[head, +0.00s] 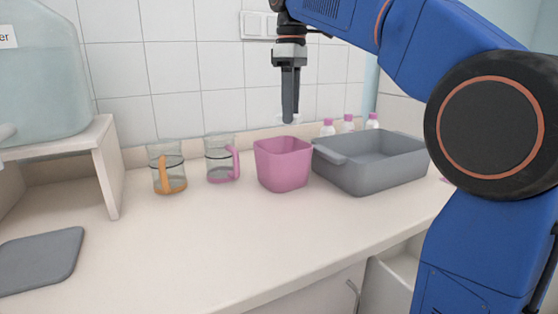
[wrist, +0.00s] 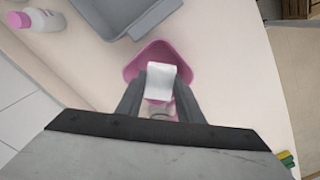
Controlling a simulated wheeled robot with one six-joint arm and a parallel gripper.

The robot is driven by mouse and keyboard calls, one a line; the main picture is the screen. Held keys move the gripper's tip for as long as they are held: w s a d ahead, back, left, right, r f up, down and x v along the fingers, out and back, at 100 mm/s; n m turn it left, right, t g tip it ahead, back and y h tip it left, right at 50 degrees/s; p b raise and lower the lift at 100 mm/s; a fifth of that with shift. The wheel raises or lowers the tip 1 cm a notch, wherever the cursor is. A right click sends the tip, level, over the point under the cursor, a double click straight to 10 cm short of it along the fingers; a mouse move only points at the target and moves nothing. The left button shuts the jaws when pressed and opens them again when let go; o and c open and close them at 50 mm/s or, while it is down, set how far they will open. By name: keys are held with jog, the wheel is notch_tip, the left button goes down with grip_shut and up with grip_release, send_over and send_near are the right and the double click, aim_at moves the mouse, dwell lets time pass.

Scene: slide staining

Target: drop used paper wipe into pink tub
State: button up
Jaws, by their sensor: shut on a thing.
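The pink tub (head: 283,170) stands on the counter in the middle of the head view. It also shows in the wrist view (wrist: 133,68), beneath my gripper. My gripper (head: 289,118) points straight down above the tub, apart from its rim. In the wrist view my gripper (wrist: 158,98) is shut on the white paper wipe (wrist: 161,78), which covers part of the tub's opening. In the head view only a small pale bit of the wipe shows at the fingertips. The tub's inside is mostly hidden.
A grey basin (head: 372,165) stands close to the tub's right, with several pink-capped bottles (head: 348,124) behind it. Left of the tub are a pink-handled jug (head: 221,160) and an orange-handled jug (head: 168,169). A grey mat (head: 40,260) lies front left. The front counter is clear.

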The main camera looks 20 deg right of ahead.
jog(key=shift+f, duration=3)
jog(key=o, duration=1.1)
jog(key=shift+r, duration=0.1)
notch_tip(320, 180, up, 11)
jog(key=shift+f, duration=0.1)
jog(key=shift+r, duration=0.5)
